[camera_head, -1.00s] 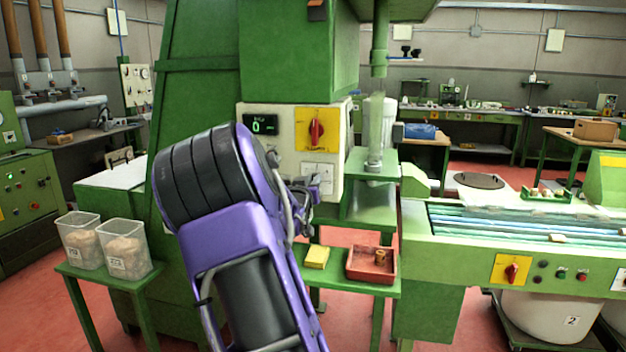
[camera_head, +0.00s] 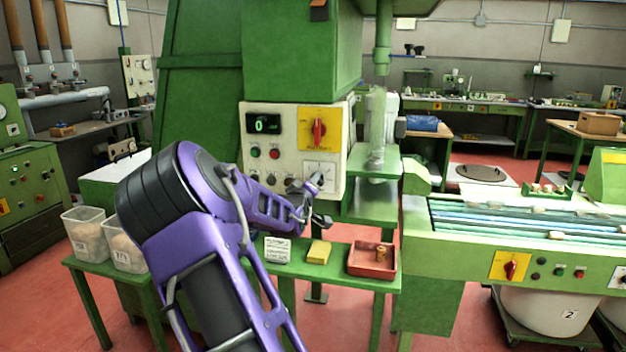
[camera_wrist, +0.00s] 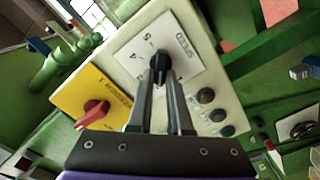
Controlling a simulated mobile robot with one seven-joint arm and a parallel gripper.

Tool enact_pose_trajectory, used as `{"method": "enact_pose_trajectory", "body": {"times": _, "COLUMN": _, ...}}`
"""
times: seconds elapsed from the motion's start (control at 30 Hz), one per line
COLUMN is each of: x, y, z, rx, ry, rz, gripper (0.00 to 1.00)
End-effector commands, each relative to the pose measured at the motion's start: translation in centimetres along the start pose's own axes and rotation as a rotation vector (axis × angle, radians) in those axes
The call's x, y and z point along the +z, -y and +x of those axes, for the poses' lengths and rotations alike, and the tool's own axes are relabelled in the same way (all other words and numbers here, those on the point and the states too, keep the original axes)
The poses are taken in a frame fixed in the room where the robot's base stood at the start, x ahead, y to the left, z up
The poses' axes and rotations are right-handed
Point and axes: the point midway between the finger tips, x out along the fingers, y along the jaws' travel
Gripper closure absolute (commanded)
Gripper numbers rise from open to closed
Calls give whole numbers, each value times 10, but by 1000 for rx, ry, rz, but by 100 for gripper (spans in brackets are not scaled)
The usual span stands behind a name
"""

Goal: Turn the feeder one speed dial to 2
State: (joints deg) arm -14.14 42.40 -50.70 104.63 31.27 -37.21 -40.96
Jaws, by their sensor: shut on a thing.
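The speed dial is a black knob (camera_wrist: 160,64) on a white plate marked SPEED (camera_wrist: 180,50), seen in the wrist view. My gripper (camera_wrist: 162,80) is shut on the knob, one finger on each side. The fingers hide part of the scale, so I cannot read the dial's setting. In the head view my gripper (camera_head: 312,188) is at the lower right of the white control panel (camera_head: 290,128), over the dial plate (camera_head: 320,172). The green display (camera_head: 264,124) on the panel reads 0.
A red rotary switch on a yellow plate (camera_head: 319,129) sits just above the dial. Push buttons (camera_head: 264,152) are to its left. Below, a green shelf holds a yellow sponge (camera_head: 319,252) and a red tray (camera_head: 372,260). The conveyor (camera_head: 520,225) stands at right.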

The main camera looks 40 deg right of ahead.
Motion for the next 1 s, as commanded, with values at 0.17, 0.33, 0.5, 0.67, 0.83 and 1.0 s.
{"method": "enact_pose_trajectory", "body": {"times": 0.17, "x": 0, "y": 0, "z": 0, "rx": 0, "ry": -1, "rz": -25, "gripper": 100}}
{"method": "enact_pose_trajectory", "body": {"times": 0.33, "x": 0, "y": 0, "z": 0, "rx": 0, "ry": -1, "rz": -28, "gripper": 100}}
{"method": "enact_pose_trajectory", "body": {"times": 0.5, "x": 0, "y": 0, "z": 0, "rx": 0, "ry": -1, "rz": -27, "gripper": 100}}
{"method": "enact_pose_trajectory", "body": {"times": 0.67, "x": 0, "y": 0, "z": 0, "rx": 0, "ry": -1, "rz": -27, "gripper": 61}}
{"method": "enact_pose_trajectory", "body": {"times": 0.83, "x": 0, "y": 0, "z": 0, "rx": 0, "ry": -1, "rz": -26, "gripper": 52}}
{"method": "enact_pose_trajectory", "body": {"times": 1.0, "x": 0, "y": 0, "z": -1, "rx": 0, "ry": 0, "rz": -26, "gripper": 52}}
